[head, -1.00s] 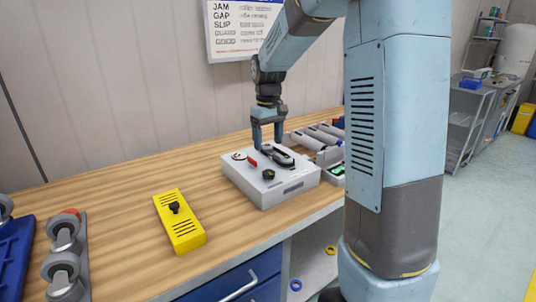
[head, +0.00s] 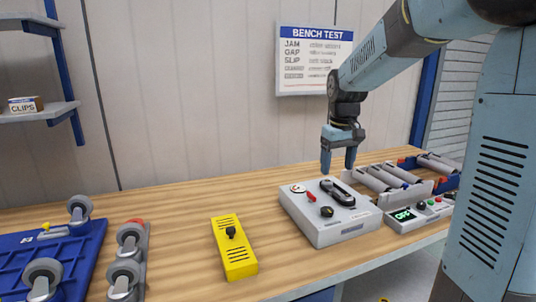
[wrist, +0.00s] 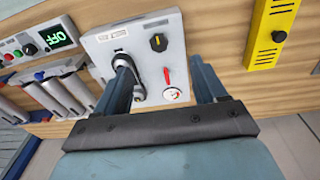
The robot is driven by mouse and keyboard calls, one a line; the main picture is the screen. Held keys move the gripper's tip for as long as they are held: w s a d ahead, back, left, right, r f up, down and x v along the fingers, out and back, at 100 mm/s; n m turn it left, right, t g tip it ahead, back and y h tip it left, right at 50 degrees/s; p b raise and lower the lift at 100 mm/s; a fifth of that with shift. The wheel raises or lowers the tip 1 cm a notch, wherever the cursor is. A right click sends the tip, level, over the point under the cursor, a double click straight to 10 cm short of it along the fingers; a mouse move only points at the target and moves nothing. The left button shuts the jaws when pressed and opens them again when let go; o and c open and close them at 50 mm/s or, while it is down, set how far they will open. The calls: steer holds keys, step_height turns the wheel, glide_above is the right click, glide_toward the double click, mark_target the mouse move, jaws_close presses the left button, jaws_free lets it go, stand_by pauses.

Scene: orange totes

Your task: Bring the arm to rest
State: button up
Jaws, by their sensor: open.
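My gripper (head: 338,168) is open and empty in the head view, its fingers pointing down above the back of a grey box (head: 330,228). The box has a black handle (head: 337,192), a red lever, a round gauge and a black knob on top. In the wrist view the two fingers (wrist: 165,88) are spread apart over the same box (wrist: 112,48). One finger partly covers the black handle (wrist: 138,75); nothing shows between the fingers in their grip. My arm reaches in from the upper right.
Caster wheels and a blue plate (head: 50,250) lie at the far left. A wall sign hangs behind.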

steer(key=s+r+m+t, duration=0.2)
steer(key=s+m+t, duration=0.1)
steer(key=s, duration=2.1)
steer(key=shift+s+d+r+t, duration=0.15)
steer(key=shift+d+r+t, duration=0.15)
steer(key=shift+t, duration=0.5)
